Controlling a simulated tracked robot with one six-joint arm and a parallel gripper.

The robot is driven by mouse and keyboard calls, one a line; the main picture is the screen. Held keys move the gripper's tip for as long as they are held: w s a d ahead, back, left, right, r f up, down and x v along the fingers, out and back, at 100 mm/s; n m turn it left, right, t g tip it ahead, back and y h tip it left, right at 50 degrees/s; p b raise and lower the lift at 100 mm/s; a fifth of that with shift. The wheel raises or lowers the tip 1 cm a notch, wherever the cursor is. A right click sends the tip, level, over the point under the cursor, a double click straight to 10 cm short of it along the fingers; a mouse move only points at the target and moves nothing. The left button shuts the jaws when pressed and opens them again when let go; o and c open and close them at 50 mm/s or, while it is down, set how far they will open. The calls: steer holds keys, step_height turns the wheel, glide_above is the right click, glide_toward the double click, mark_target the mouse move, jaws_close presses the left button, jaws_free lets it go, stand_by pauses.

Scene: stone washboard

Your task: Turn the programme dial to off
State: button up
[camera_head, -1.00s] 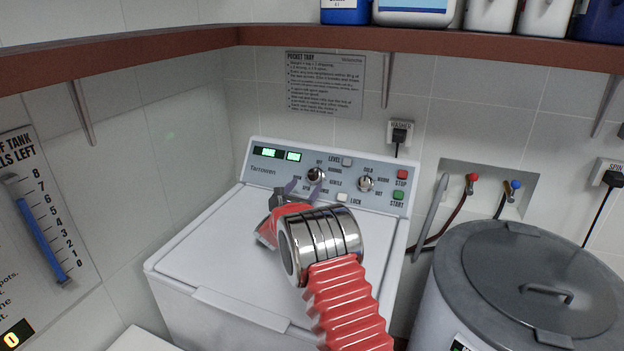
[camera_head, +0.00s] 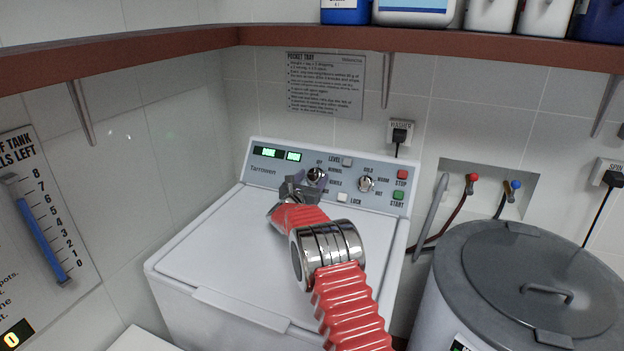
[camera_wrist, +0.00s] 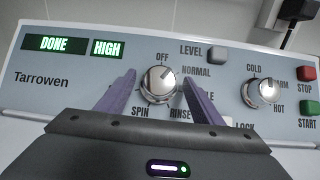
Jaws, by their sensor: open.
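The programme dial (camera_wrist: 158,86) is a round silver knob on the washer's control panel, with OFF, NORMAL, RINSE and SPIN printed around it. Its pointer mark seems to face up and right, between OFF and NORMAL. In the head view the dial (camera_head: 316,174) is partly covered by my gripper (camera_head: 308,181). In the wrist view my gripper (camera_wrist: 157,76) is open, with one purple finger on each side of the dial. A gap shows between the fingers and the knob. The fingers hide some labels.
A second knob (camera_wrist: 262,91) for temperature sits to the right, with a red STOP button (camera_wrist: 305,73) and green START button (camera_wrist: 308,107). The display (camera_wrist: 54,44) reads DONE and HIGH. A shelf (camera_head: 420,39) runs above. A lidded grey drum (camera_head: 480,265) stands at right.

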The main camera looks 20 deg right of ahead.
steer(key=shift+c, duration=0.6)
steer(key=c, duration=0.9)
steer(key=shift+r+n+y, duration=0.1)
steer(key=shift+n+y, duration=0.2)
steer(key=shift+n, duration=0.2)
steer(key=n+y, duration=0.1)
steer(key=n, duration=0.1)
steer(key=n+t+y, duration=0.1)
steer(key=n+y, duration=0.1)
steer(key=n, duration=0.1)
steer(key=shift+s+d, duration=0.15)
steer(key=shift+d, duration=0.05)
steer(key=shift+r+n+t+y, duration=0.1)
steer(key=shift+n+t+y, duration=0.2)
steer(key=shift+n+y, duration=1.05)
steer(key=shift+n, duration=0.45)
steer(key=o, duration=1)
